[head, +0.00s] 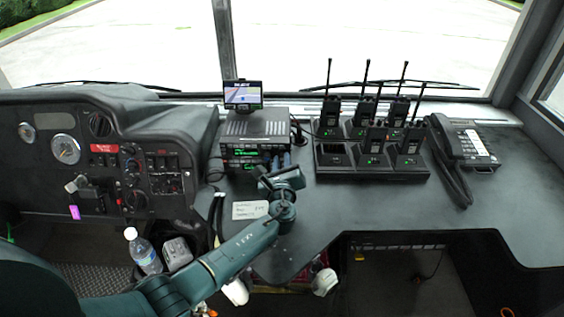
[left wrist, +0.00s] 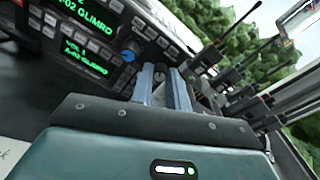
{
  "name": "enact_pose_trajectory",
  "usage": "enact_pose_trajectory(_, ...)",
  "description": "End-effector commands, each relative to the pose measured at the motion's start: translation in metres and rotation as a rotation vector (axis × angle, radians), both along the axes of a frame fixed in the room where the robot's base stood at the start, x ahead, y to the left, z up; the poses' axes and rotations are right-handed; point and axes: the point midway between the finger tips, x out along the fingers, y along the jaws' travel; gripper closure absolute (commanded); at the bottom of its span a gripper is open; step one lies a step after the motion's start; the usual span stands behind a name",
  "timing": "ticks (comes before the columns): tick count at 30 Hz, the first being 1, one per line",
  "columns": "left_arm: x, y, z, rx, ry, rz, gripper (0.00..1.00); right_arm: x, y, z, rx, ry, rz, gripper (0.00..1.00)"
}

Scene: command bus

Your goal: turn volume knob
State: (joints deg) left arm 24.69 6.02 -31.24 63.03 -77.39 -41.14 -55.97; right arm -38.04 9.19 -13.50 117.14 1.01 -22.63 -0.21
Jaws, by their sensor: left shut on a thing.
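The radio unit (head: 255,152) stands on the dash, its front showing lit green displays. The left wrist view shows its display (left wrist: 88,62) reading "VOL 4" above a line like "A-02 GLIMRO". A small grey round knob (left wrist: 160,74) sits on the radio's front at the right, between my blue fingertips. My left gripper (left wrist: 161,80) is shut on this knob; its label cannot be read. In the head view my left gripper (head: 280,160) reaches the right part of the radio front, and hides the knob. My right gripper is not in view.
A blue-ringed knob (left wrist: 130,50) sits close left of my fingers. Handheld radios in a charger (head: 370,172) and a phone handset (head: 452,145) stand to the right. A paper note (head: 250,210) lies on the counter.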

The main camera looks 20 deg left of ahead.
Motion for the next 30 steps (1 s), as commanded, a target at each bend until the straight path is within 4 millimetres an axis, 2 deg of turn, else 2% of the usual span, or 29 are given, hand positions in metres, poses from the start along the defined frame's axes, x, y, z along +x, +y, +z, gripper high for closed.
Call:
enact_pose_trajectory(3,0.001,0.000,0.001,0.000,-0.003,0.001,1.00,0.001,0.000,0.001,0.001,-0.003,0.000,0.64)
enact_pose_trajectory(4,0.001,0.000,0.001,0.000,-0.003,0.001,0.81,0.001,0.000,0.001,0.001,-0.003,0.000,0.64)
enact_pose_trajectory(11,0.000,0.000,0.001,-0.002,-0.001,0.001,0.62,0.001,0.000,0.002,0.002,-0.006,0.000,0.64)
enact_pose_trajectory(19,-0.001,0.000,0.000,-0.002,-0.001,0.000,0.61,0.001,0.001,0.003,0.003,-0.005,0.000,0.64)
enact_pose_trajectory(22,-0.008,-0.002,0.001,-0.003,-0.001,-0.001,0.61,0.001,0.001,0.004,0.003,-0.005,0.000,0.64)
enact_pose_trajectory(26,-0.027,-0.008,0.001,-0.004,0.001,-0.002,0.61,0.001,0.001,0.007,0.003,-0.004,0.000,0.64)
enact_pose_trajectory(30,-0.058,-0.017,0.002,-0.006,0.001,-0.001,0.61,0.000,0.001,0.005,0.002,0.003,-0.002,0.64)
